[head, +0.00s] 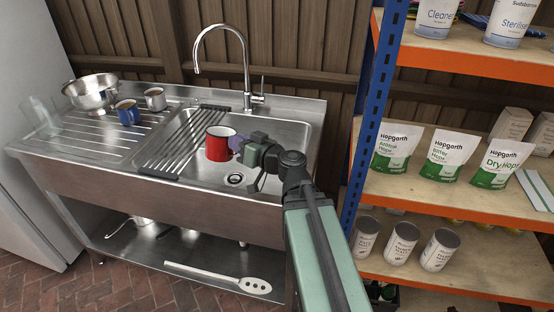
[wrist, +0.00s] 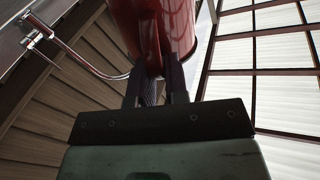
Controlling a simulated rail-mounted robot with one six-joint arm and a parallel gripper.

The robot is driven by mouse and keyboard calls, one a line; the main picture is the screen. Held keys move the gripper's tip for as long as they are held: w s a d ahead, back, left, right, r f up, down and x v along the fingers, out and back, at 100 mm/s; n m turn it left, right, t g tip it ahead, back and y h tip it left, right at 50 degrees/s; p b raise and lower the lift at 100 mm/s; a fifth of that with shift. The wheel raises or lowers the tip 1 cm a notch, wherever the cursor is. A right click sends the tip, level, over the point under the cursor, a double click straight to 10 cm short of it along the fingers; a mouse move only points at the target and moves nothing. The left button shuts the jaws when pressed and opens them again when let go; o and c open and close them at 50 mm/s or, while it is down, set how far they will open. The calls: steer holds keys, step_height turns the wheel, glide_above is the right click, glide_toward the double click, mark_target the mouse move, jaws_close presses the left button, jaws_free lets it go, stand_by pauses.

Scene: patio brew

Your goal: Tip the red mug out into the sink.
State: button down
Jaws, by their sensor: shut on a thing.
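The red mug (head: 217,146), with a white rim, is upright or nearly so over the steel sink basin (head: 285,132) in the head view. My gripper (head: 237,144) reaches in from the right and is shut on the mug at its near right side. In the wrist view the mug (wrist: 165,25) fills the top middle, and my gripper's fingers (wrist: 156,88) close on it, apparently at the handle. The mug's contents cannot be made out. The drain (head: 235,179) shows below and to the right of the mug.
A roll-up rack (head: 178,146) covers the basin's left part. The tall tap (head: 247,75) stands behind. Shelving with an upright post (head: 366,125) is right.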

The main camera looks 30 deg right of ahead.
steer(key=w+d+f+m+b, duration=0.2)
steer(key=d+f+m+b, duration=0.3)
steer(key=m, duration=0.3)
steer(key=shift+f+b, duration=0.4)
steer(key=shift+f, duration=0.05)
stand_by(0.4)
steer(key=shift+d+f+m+b, duration=0.1)
steer(key=shift+f+m+b, duration=0.3)
steer(key=shift+f+b, duration=0.2)
steer(key=shift+w+d+f+m+b, duration=0.1)
steer(key=shift+f+m+b, duration=0.2)
steer(key=shift+m, duration=0.2)
